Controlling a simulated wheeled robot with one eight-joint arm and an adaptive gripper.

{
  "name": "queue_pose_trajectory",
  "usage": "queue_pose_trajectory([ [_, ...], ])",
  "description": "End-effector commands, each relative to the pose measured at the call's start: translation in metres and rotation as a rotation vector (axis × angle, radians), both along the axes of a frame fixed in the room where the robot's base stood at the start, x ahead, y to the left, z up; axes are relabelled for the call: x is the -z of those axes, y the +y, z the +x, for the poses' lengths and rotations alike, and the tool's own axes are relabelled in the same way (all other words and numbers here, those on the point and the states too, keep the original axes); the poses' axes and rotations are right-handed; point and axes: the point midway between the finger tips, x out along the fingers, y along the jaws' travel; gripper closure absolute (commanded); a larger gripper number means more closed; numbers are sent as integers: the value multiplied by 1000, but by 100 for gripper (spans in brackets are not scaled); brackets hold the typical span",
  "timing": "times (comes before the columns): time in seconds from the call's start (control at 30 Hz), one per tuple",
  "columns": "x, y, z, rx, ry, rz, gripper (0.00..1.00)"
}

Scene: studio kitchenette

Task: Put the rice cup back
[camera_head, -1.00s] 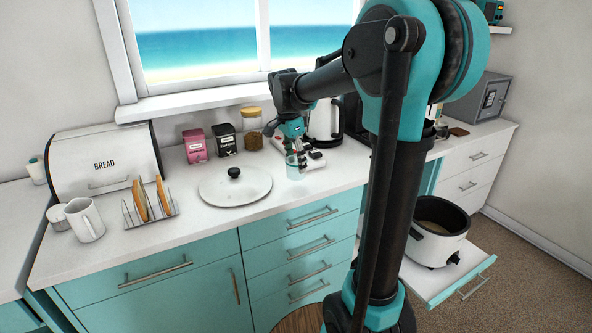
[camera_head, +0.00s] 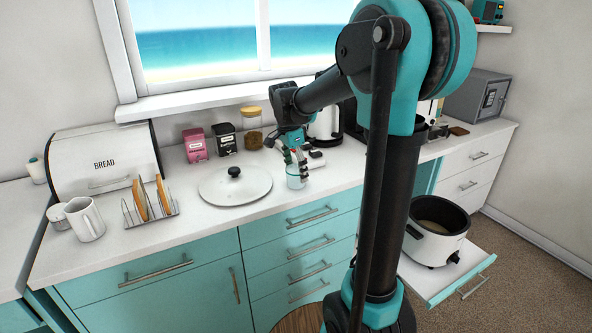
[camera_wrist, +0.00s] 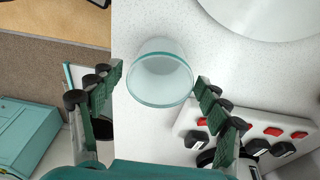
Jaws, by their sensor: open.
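The rice cup (camera_head: 297,178) is a small clear cup with a pale teal tint, upright on the white counter near its front edge. The cup (camera_wrist: 160,80) looks empty in the wrist view. My gripper (camera_head: 292,158) is right at the cup in the head view. In the wrist view my gripper (camera_wrist: 160,92) is open, with one finger on each side of the cup and a gap on both sides. The white rice cooker (camera_head: 436,232) stands lidless on a pulled-out shelf at the lower right, with something pale inside.
A round glass lid (camera_head: 215,190) with a black knob lies left of the cup. A power strip (camera_wrist: 255,128) with red switches is close to the right finger. Canisters, a toast rack (camera_head: 150,206), a mug (camera_head: 84,220) and a bread bin stand further left.

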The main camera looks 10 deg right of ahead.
Motion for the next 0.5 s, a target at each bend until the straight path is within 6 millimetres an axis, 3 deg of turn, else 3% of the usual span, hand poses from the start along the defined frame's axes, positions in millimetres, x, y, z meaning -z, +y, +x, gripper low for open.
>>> queue_pose_trajectory([
  [0.27, -10, 1, -1, 0, 0, 0, 24],
  [0.5, -54, 8, -3, -1, 0, 0, 24],
])
